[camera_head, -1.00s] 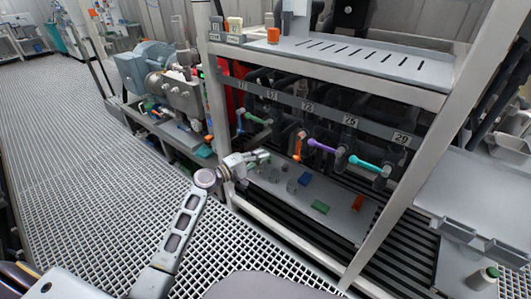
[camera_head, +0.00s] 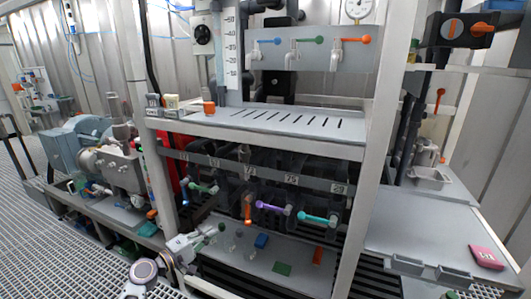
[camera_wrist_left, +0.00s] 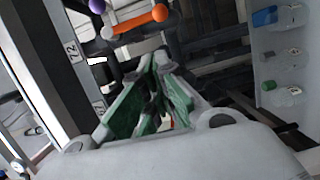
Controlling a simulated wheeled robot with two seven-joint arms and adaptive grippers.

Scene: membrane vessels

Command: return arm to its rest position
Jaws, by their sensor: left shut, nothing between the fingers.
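My left gripper (camera_head: 215,231) is in front of the lower part of the rack, its arm coming in from the lower left. It points right, towards the lower shelf (camera_head: 266,255). In the left wrist view its green-padded fingers (camera_wrist_left: 160,92) are closed together with nothing between them. An orange handle (camera_wrist_left: 160,13) shows beyond the fingertips at the top of that view. My right gripper is in neither view.
A row of valves with green, orange, purple (camera_head: 271,207) and cyan (camera_head: 318,219) handles hangs above the shelf. Small blocks, including a blue one (camera_head: 261,241) and a green one (camera_head: 282,268), lie on the shelf. A frame post (camera_head: 160,180) stands close by the gripper.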

